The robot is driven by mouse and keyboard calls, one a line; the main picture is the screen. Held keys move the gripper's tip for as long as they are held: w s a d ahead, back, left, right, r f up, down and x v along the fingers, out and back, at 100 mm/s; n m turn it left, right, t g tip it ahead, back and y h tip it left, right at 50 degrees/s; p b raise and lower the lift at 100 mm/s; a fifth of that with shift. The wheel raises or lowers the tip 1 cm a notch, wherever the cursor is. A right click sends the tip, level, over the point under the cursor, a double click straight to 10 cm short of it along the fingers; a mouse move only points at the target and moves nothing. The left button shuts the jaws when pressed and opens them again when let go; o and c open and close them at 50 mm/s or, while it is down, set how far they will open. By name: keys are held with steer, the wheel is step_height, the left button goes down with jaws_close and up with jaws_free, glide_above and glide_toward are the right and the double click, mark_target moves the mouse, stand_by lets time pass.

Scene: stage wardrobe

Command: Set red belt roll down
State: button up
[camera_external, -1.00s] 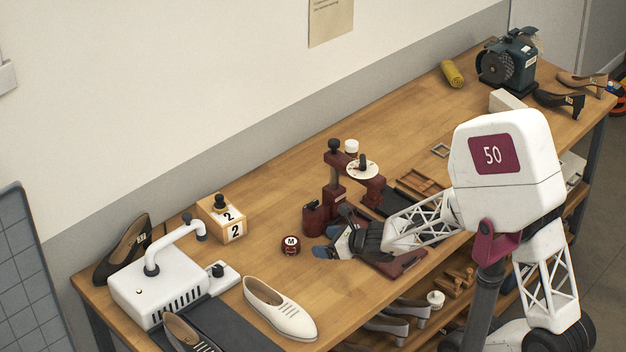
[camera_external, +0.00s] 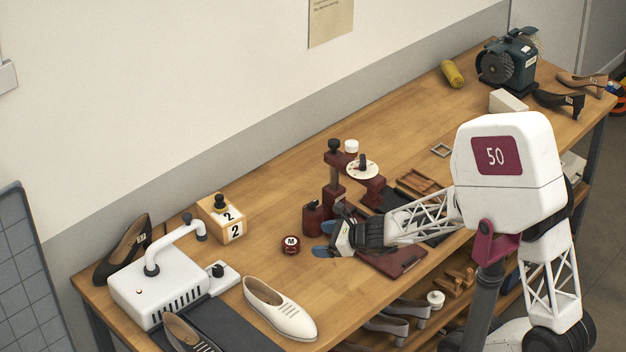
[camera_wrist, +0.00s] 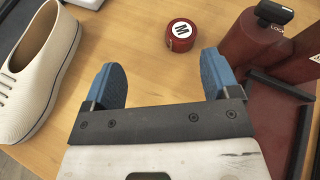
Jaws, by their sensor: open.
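The red belt roll (camera_external: 291,245) rests on the wooden bench, its round white label marked M facing up. It also shows in the wrist view (camera_wrist: 181,36), ahead of the fingertips and a little right of the middle between them. My gripper (camera_external: 326,241) is open and empty, to the right of the roll in the external view and apart from it. In the wrist view my gripper (camera_wrist: 165,75) shows two blue finger pads spread wide, with bare wood between them.
A dark red press (camera_external: 335,195) with a tray stands close to my gripper. A cream shoe (camera_external: 280,308) lies at the front edge, and a white machine (camera_external: 160,285) stands at left. Bare bench surrounds the roll.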

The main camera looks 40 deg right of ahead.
steer(key=s+a+r+n+g+y, duration=0.2)
steer(key=s+a+r+n+g, duration=0.45)
steer(key=s+r+n, duration=0.75)
steer(key=s+d+r+n+g+h, duration=0.2)
steer(key=s+d+n+h, duration=0.5)
steer(key=n, duration=0.8)
steer(key=shift+s+d+r+g+h, duration=0.3)
steer(key=shift+s+g, duration=0.25)
steer(key=shift+s, duration=1.2)
